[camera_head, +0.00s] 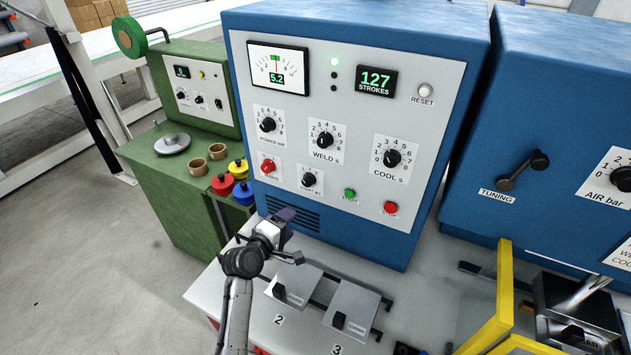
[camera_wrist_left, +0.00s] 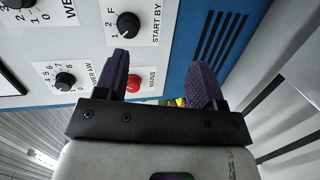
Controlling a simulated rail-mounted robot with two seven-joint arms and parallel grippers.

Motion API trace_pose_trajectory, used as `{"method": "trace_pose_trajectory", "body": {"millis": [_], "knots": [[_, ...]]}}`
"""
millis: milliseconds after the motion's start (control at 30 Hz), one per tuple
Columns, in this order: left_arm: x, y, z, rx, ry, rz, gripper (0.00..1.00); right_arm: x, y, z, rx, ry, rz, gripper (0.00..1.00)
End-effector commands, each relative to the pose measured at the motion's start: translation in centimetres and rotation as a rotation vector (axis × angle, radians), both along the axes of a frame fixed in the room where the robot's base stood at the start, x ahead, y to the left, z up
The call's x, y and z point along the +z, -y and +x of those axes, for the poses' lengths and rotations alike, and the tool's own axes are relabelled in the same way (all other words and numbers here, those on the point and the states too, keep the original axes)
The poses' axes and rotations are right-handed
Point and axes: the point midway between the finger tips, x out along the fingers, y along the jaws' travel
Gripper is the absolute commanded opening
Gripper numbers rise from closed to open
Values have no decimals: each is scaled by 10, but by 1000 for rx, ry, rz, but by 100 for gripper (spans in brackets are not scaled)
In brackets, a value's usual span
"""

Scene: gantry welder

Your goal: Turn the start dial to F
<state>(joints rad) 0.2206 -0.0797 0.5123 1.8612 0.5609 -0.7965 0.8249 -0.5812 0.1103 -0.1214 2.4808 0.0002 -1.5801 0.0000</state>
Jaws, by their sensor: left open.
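The start dial (camera_head: 309,180) is a small black knob on a white plate, low on the blue machine's grey panel. In the left wrist view the START BY dial (camera_wrist_left: 128,25) shows the marks 1, 2 and F around it; I cannot tell surely which mark its pointer faces. My left gripper (camera_head: 287,228) is below the dial, in front of the vent slots, apart from the dial. In the left wrist view the gripper (camera_wrist_left: 160,78) is open, with two dark padded fingers and nothing between them. My right gripper is not in view.
The red MAINS knob (camera_head: 268,166) sits left of the dial. Green (camera_head: 349,194) and red (camera_head: 390,208) buttons are to its right. Larger POWER (camera_head: 267,124), WELD (camera_head: 325,140) and COOL (camera_head: 393,157) dials are above. Slotted plates (camera_head: 350,310) lie on the bench below.

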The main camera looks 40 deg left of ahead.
Motion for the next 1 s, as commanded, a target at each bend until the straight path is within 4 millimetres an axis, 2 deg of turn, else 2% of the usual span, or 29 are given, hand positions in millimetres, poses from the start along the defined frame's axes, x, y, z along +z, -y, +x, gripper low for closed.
{"method": "trace_pose_trajectory", "body": {"millis": [100,200,467,667,1000], "knots": [[16,-9,2,82,127,-221,63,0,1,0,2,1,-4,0],[24,-15,2,125,193,-350,63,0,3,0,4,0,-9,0],[28,-18,6,149,227,-491,63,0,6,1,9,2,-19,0],[28,-22,32,148,226,-495,63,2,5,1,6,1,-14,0],[28,-32,95,147,225,-492,63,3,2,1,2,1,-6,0]]}}
